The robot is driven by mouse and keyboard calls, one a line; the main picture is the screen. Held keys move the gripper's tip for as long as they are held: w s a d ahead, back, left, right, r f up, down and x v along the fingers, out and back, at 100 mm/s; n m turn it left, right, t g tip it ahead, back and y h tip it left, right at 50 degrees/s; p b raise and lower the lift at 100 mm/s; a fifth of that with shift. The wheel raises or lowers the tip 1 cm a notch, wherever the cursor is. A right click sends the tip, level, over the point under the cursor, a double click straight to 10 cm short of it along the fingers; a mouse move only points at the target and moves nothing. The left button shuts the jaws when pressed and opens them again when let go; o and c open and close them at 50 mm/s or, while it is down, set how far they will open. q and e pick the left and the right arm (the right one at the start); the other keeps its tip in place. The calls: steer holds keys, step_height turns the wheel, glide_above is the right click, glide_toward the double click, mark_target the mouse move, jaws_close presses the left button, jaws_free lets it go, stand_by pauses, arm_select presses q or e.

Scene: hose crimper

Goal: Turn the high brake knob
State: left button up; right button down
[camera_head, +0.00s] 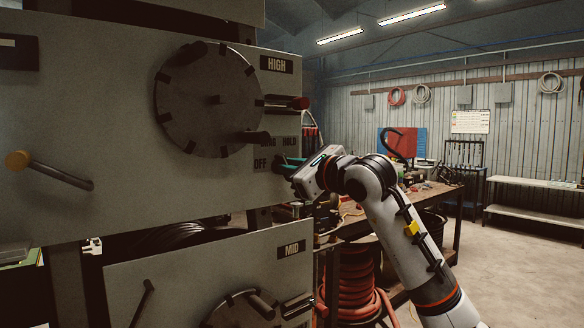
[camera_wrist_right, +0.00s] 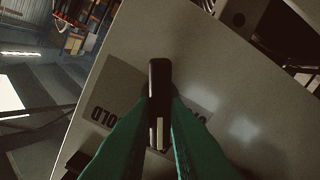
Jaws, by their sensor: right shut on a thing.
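The high brake knob (camera_wrist_right: 159,78) is a black bar with a pale line in the right wrist view. It stands upright in that picture, over the grey label plate with HOLD lettering. My right gripper (camera_head: 287,163) has green fingers and is at the upper panel (camera_head: 110,140), beside the OFF mark and below HOLD, in the head view. In the right wrist view the fingers (camera_wrist_right: 160,112) are shut on the knob from both sides. The knob is hard to make out in the head view. My left gripper is not in view.
The HIGH reel disc (camera_head: 208,98) with its dark crank handle (camera_head: 250,137) is left of my gripper. A red-tipped lever (camera_head: 300,103) sticks out just above. The MID panel (camera_head: 170,278) is below. A cluttered workbench (camera_head: 440,190) stands behind my right arm.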

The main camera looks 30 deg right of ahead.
steer(key=shift+m, duration=0.3)
steer(key=shift+d+m+b, duration=0.15)
steer(key=shift+m+b, duration=0.95)
steer(key=shift+m, duration=1.75)
steer(key=shift+d+m+b, duration=0.15)
steer(key=shift+m+b, duration=0.95)
steer(key=shift+m, duration=1.75)
steer(key=shift+r, duration=0.1)
steer(key=c, duration=1.4)
jaws_free()
steer(key=shift+c, duration=0.2)
